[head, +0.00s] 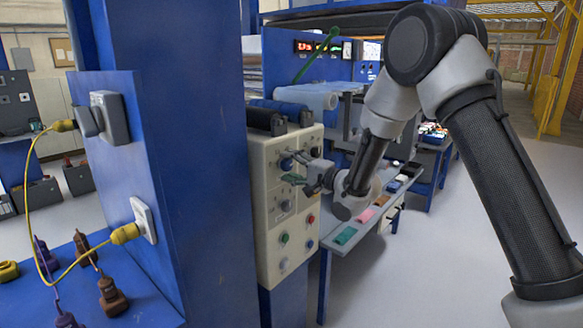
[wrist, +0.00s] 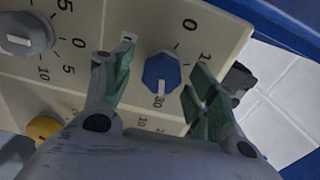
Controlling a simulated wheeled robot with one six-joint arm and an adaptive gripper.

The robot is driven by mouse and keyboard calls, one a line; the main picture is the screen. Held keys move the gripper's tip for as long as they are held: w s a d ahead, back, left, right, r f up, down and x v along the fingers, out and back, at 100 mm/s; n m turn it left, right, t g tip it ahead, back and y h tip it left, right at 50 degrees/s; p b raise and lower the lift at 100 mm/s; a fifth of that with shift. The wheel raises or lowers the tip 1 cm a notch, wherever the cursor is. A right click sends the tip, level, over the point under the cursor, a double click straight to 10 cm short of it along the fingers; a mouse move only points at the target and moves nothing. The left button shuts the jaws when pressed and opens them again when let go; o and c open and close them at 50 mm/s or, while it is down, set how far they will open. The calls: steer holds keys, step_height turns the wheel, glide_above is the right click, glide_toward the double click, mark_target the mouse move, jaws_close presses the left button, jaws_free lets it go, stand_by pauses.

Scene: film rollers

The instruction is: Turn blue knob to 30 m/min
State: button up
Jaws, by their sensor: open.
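The blue knob (wrist: 161,72) sits on a cream control panel (wrist: 95,14) in the wrist view. Its white mark points toward the bottom of that picture. Numbers ring it; a 0 shows at the upper right, and those below are partly hidden or hard to read. My gripper (wrist: 160,64) is open, with one green-padded finger on each side of the knob and visible gaps between pads and knob. In the head view my gripper (head: 305,172) is at the upper part of the panel (head: 272,262), by the blue knob (head: 287,164).
A grey knob (wrist: 26,34) with its own scale and a yellow button (wrist: 43,128) are left of the blue knob in the wrist view. A blue column (head: 200,150) stands left of the panel. A table (head: 352,238) with coloured items lies to the right.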

steer(key=shift+s+d, duration=0.1)
steer(key=v, duration=1.1)
steer(key=shift+s+d, duration=0.3)
